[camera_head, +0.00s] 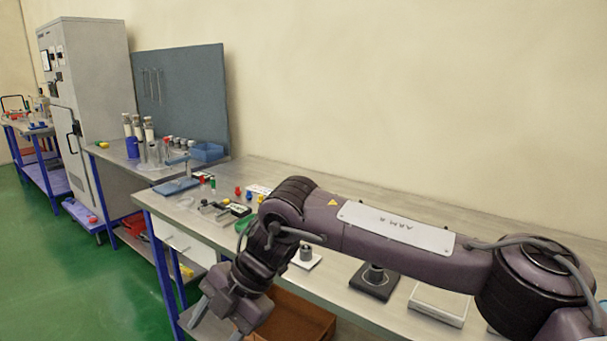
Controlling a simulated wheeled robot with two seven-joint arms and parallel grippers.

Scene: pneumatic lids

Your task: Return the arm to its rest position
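My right arm comes in from the right edge and reaches left across the front of the workbench. Its upper link is purple-grey with a pale plate. The forearm bends down to my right gripper (214,318), which hangs in front of the bench's near edge at the bottom of the view. Its fingertips are at the lower picture edge, and I cannot tell whether they are apart or closed. I see nothing clearly held in it. My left gripper is not in view.
The workbench (330,180) carries a dark square base with a cylinder (374,281), a pale flat box (438,303) and several small parts. A brown bin (297,318) is below, near the gripper. A grey cabinet (88,90) stands back left. Green floor (90,280) lies open at left.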

